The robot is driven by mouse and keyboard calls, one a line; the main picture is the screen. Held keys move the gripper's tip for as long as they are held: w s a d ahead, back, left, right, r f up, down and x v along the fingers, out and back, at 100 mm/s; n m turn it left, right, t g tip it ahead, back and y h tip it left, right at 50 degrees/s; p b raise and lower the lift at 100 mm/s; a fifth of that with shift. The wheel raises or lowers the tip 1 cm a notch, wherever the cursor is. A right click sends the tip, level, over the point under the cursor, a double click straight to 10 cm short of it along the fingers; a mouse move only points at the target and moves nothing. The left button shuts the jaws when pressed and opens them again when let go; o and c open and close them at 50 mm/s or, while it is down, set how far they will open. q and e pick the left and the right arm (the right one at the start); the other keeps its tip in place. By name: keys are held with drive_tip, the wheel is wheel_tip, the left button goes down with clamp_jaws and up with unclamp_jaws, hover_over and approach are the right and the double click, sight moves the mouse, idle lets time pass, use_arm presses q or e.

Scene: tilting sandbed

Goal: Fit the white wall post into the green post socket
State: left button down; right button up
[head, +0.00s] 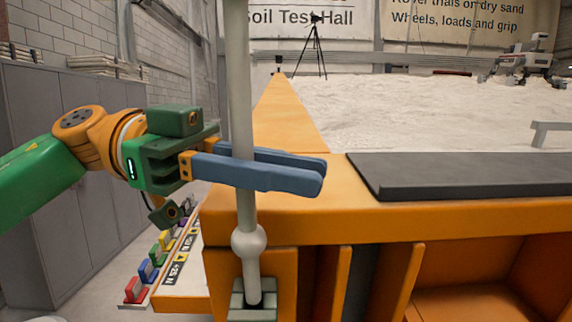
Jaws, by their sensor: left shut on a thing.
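The white wall post (240,80) stands nearly upright, leaning slightly, and runs out of the top of the picture. It has a round bulge (249,241) low down. My left gripper (318,178) reaches in from the left, its long blue fingers shut on the post above the bulge. The green post socket (252,301) sits at the bottom, on the front of the orange bed. The post's lower end shows at the socket's mouth; how deep it sits I cannot tell. My right gripper is not in view.
The orange sandbed rim (400,222) runs right, with a dark flat slab (470,176) on it. Pale sand (420,110) lies behind. Coloured blocks (150,270) line a board at lower left. Grey cabinets (80,220) stand at left.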

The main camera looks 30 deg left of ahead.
use_arm(q)
drive_tip(key=shift+w+a+f+b, duration=0.1)
drive_tip(key=shift+w+f+b, duration=0.1)
drive_tip(key=shift+f+b, duration=0.8)
drive_tip(key=shift+w+a+f+b, duration=0.1)
drive_tip(key=shift+w+f+b, duration=0.2)
drive_tip(key=shift+f, duration=1.2)
drive_tip(key=shift+s+r, duration=0.15)
wheel_tip(320, 180, up, 5)
drive_tip(key=p, duration=0.3)
hover_over(255, 220)
drive_tip(key=d, duration=0.3)
drive_tip(key=shift+r, duration=0.2)
drive_tip(key=shift+w+a+f+b, duration=0.15)
drive_tip(key=shift+f+b, duration=0.5)
drive_tip(key=shift+f, duration=0.8)
drive_tip(key=shift+w+a+f+b, duration=0.1)
drive_tip(key=shift+w+f+b, duration=0.15)
drive_tip(key=shift+f+b, duration=0.8)
idle(0.6)
drive_tip(key=c, duration=0.7)
unclamp_jaws()
drive_tip(key=shift+f+p, duration=0.35)
drive_tip(key=shift+p, duration=0.05)
